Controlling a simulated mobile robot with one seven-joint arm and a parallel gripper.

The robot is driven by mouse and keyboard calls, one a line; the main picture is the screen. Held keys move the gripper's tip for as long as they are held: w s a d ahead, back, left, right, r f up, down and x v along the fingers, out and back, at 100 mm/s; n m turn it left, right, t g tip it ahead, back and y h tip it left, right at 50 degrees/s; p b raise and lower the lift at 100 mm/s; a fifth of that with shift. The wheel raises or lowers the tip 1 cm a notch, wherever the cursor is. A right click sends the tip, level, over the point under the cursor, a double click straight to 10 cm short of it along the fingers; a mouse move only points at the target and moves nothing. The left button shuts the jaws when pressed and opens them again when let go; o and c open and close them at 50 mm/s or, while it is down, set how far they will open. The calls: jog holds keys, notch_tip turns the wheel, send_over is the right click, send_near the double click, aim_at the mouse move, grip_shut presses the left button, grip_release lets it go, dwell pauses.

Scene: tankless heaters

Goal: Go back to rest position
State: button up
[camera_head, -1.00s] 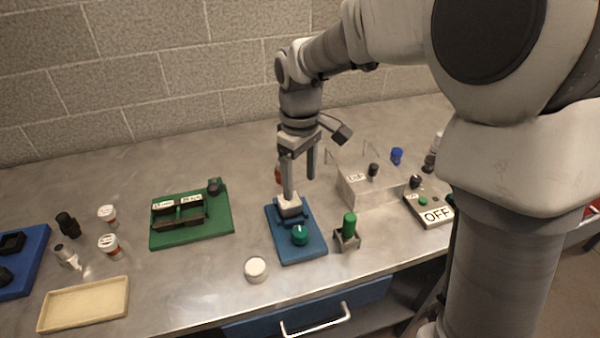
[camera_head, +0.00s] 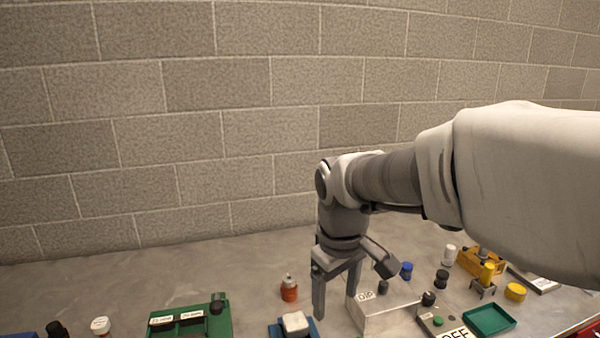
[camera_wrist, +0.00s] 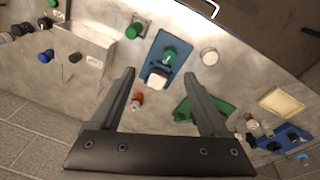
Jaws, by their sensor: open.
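My gripper (camera_head: 337,290) is open and empty, pointing down above the metal bench. In the wrist view its two fingers (camera_wrist: 163,90) are spread wide, with nothing between them held. Below and beyond the fingertips is a blue base (camera_wrist: 168,55) with a white block (camera_wrist: 157,79) and a green knob (camera_wrist: 169,53). In the head view the white block (camera_head: 295,322) shows at the bottom edge, left of the gripper; most of its blue base is cut off. A small orange bottle (camera_head: 289,290) stands behind it, apart from the gripper.
A green fixture (camera_head: 190,320) stands at left. A clear-grey box (camera_head: 375,315) stands close right of the gripper. Farther right are a green tray (camera_head: 489,320), a yellow fixture (camera_head: 480,262) and several small knobs. A block wall (camera_head: 200,130) rises behind. The wrist view shows a cream tray (camera_wrist: 283,102).

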jog(key=s+d+r+m+t, duration=0.1)
jog(key=s+d+m+t, duration=0.1)
jog(key=s, duration=0.5)
jog(key=s+d+r+m+t, duration=0.2)
jog(key=s+d+m, duration=0.3)
jog(key=s+d, duration=0.1)
jog(key=shift+s, duration=0.6)
